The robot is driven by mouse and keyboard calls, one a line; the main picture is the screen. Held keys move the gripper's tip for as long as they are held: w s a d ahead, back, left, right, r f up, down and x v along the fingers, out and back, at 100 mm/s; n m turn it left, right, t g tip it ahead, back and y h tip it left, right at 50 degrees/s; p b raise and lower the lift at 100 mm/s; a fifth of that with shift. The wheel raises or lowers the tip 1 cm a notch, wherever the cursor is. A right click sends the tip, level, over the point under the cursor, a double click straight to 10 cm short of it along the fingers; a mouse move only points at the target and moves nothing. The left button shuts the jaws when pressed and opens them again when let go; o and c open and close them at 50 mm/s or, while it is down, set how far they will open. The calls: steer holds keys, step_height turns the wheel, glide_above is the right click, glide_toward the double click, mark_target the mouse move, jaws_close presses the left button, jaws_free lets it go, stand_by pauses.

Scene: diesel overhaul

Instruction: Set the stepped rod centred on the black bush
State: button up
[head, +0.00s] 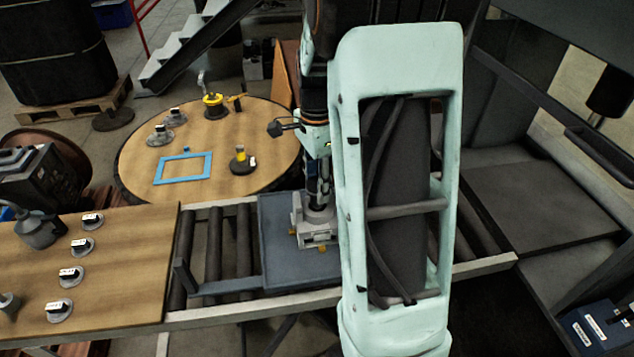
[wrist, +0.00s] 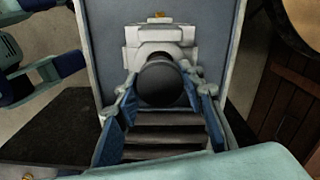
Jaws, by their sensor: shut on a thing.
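My gripper (wrist: 161,88) is shut on a dark, round-ended piece (wrist: 163,84), which I take to be the stepped rod. The wrist view sees it nearly end-on, so its steps do not show. In the head view my gripper (head: 318,198) points down over a light grey fixture block (head: 316,236), with the rod largely hidden by the fingers. The fixture block also shows in the wrist view (wrist: 160,40), behind the rod. I cannot make out the black bush; the rod and fingers may cover it. Whether the rod touches anything below cannot be told.
The fixture stands on a blue-grey tray (head: 277,262) on a roller conveyor (head: 218,250). A round wooden table (head: 205,190) behind holds a blue frame (head: 183,168) and several small parts. A wooden bench (head: 125,262) at left carries several labelled discs. My pale green arm blocks the right side.

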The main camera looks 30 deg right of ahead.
steer(key=shift+f, duration=0.3)
stand_by(0.5)
steer(key=o, duration=1.6)
steer(key=shift+f, duration=0.1)
step_height(320, 180, up, 9)
steer(key=p, duration=0.6)
steer(key=shift+p, duration=0.4)
